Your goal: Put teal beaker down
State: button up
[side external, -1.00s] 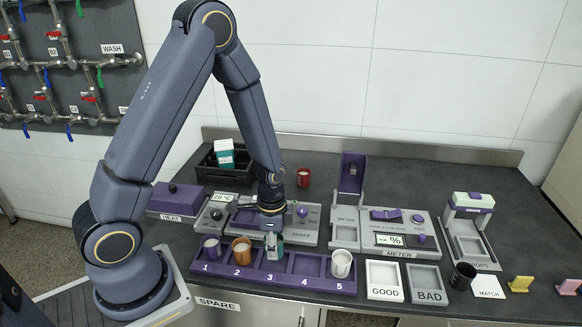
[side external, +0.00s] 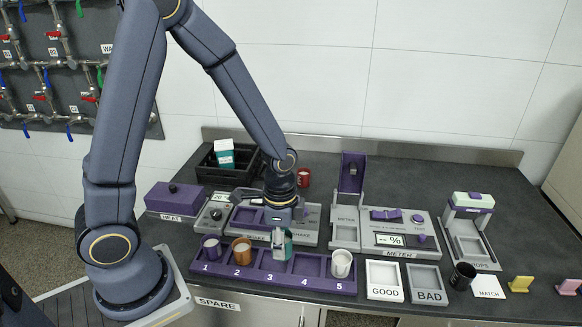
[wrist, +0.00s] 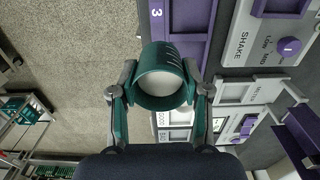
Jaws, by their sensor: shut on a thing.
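The teal beaker (side external: 288,240), with pale contents, is held between the fingers of my gripper (side external: 280,238). In the wrist view the beaker (wrist: 160,55) fills the space between the two fingertips of my gripper (wrist: 160,90). In the side view it is over the third and fourth slots of the purple numbered rack (side external: 232,280), apparently above the rack; the exact gap cannot be told. The rack also shows in the wrist view (wrist: 180,22), behind the beaker.
A purple cup (side external: 211,246) is in slot 1, an orange cup (side external: 241,250) in slot 2 and a white cup (side external: 341,263) in slot 5. The shaker (side external: 308,225) stands behind the rack. GOOD (side external: 384,293) and BAD (side external: 430,298) trays are to the right.

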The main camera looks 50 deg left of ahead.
jog(key=w+f, duration=0.6)
jog(key=w, duration=0.1)
jog(key=shift+d+f, duration=0.25)
jog(key=shift+f, duration=0.15)
jog(key=shift+w+f, duration=0.2)
jog(key=shift+f, duration=1.45)
jog(key=o, duration=1.1)
jog(key=shift+f, duration=0.15)
jog(key=shift+o, duration=0.2)
